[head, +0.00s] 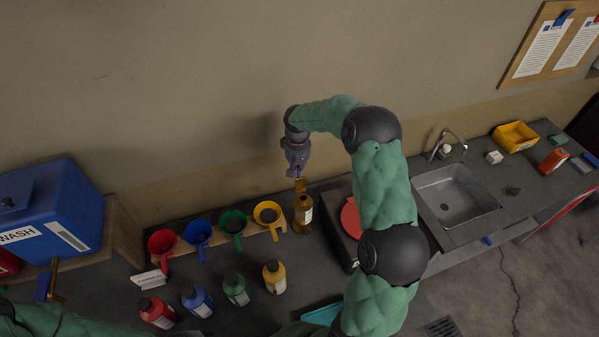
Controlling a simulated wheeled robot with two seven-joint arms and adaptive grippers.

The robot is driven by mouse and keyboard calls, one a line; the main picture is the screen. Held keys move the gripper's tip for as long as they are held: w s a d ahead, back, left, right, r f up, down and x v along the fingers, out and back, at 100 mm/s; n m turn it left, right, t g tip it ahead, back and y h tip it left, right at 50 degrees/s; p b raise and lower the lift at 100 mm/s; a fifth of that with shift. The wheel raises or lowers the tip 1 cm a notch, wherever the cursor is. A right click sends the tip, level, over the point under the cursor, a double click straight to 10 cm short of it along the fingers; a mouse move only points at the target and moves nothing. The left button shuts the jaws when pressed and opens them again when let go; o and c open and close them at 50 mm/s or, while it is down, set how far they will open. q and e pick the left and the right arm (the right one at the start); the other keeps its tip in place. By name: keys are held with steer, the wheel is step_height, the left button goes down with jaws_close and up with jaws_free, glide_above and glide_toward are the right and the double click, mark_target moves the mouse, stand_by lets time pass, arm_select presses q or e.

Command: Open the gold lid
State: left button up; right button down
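A gold-brown container (303,217) with a pale label stands on the dark counter, by the right end of the funnel rack. A gold flap, seemingly its lid (300,185), stands up at the container's back edge. My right gripper (298,172) points down from above, with its fingertips at or just above this flap. I cannot tell whether they touch it or how far apart the fingers are. My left gripper is out of view; only part of my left arm shows at the bottom left.
Red, blue, green and yellow funnels (267,214) sit in a wooden rack left of the container. Several coloured bottles (275,277) stand in front. A red round item (350,217) lies to the right, partly behind my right arm. A sink (456,194) is farther right.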

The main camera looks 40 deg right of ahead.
steer(key=shift+s, duration=0.1)
steer(key=shift+d, duration=0.1)
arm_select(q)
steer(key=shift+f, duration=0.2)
arm_select(e)
steer(key=shift+w+d+f, duration=0.15)
steer(key=shift+w+d, duration=0.1)
steer(key=shift+w, duration=0.4)
arm_select(q)
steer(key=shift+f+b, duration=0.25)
steer(key=shift+b, duration=0.2)
arm_select(e)
steer(key=shift+w+d+f, duration=0.15)
steer(key=shift+w+f, duration=0.1)
steer(key=shift+w, duration=0.3)
steer(key=shift+w, duration=0.1)
